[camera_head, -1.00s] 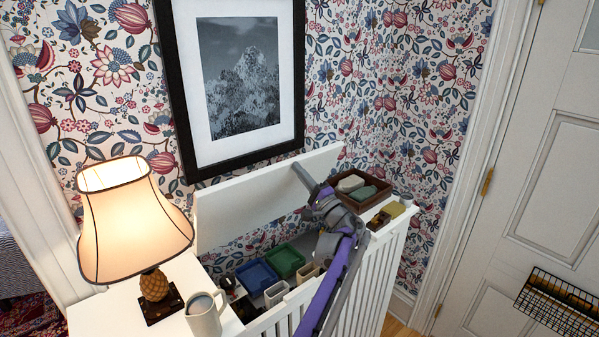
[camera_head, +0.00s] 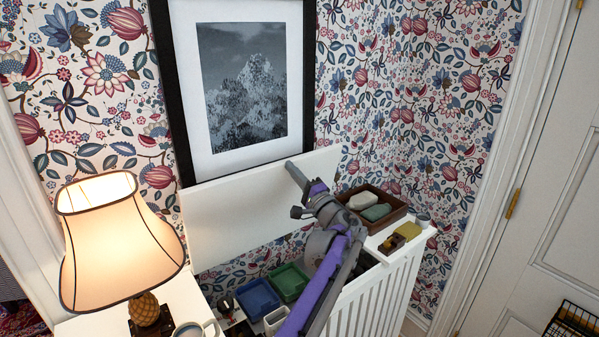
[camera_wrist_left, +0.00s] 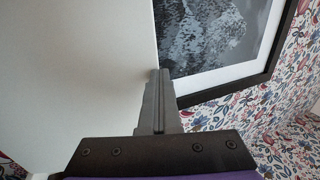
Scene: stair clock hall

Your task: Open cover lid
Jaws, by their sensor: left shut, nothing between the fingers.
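The white cover lid (camera_head: 245,212) stands raised, close to upright, at the back of a white slatted cabinet (camera_head: 375,300). My left gripper (camera_head: 292,168) is shut and empty, with its tip at the lid's front face near the upper right edge. In the left wrist view the shut fingers (camera_wrist_left: 158,95) lie against or very near the lid (camera_wrist_left: 75,75); I cannot tell if they touch. Under the lid the compartment is open, and my arm hides part of it. My right gripper is not in view.
A blue tray (camera_head: 257,299) and a green tray (camera_head: 290,280) sit inside. A brown box (camera_head: 392,208) with soap-like pieces stands on the right top. A lit lamp (camera_head: 120,240) and a mug (camera_head: 200,330) stand at left. A framed picture (camera_head: 185,110) hangs behind the lid.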

